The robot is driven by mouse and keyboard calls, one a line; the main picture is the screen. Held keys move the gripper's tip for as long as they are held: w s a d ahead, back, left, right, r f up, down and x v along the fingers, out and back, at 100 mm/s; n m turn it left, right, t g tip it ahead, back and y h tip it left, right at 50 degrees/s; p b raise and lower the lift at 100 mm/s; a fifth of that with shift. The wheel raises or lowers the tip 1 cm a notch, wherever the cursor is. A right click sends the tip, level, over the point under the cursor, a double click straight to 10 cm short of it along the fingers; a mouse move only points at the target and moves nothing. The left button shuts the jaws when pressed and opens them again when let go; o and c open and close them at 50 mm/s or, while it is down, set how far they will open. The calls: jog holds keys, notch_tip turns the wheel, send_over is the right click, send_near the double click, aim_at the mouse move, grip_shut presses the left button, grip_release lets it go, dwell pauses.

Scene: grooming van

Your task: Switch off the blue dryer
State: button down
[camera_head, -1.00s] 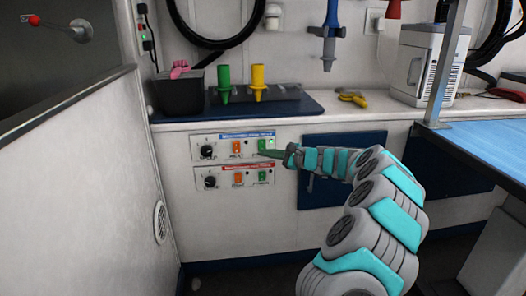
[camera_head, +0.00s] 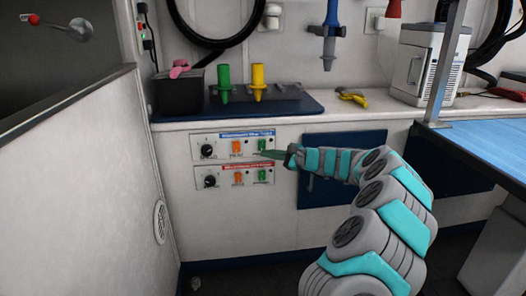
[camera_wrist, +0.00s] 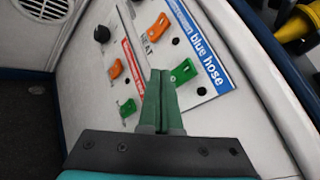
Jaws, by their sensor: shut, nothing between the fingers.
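The upper control panel has a blue label (camera_wrist: 196,42) reading "blue hose". It carries a black knob (camera_head: 207,151), an orange switch (camera_wrist: 157,28) and a green switch (camera_wrist: 183,71). The green switch also shows in the head view (camera_head: 262,144). The small round lamp (camera_wrist: 201,91) beside it looks dark. My gripper (camera_head: 262,153) is shut and empty, its tips at the lower edge of the green switch. In the wrist view the fingertips (camera_wrist: 160,76) lie just left of that switch; I cannot tell whether they touch it. The blue hose nozzle (camera_head: 331,31) hangs on the wall.
A similar red-labelled panel (camera_head: 234,178) sits below, with its own knob, orange switch (camera_wrist: 116,68) and green switch (camera_wrist: 127,108). The counter (camera_head: 390,108) juts above the panels. A partition wall (camera_head: 80,190) stands left and a blue table (camera_head: 490,143) right.

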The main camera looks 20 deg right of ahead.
dwell(0.3)
jog(key=s, duration=0.1)
jog(key=s+a, duration=0.1)
jog(key=s, duration=0.2)
jog(key=shift+s+a+r, duration=0.2)
jog(key=shift+s+r, duration=0.2)
dwell(0.3)
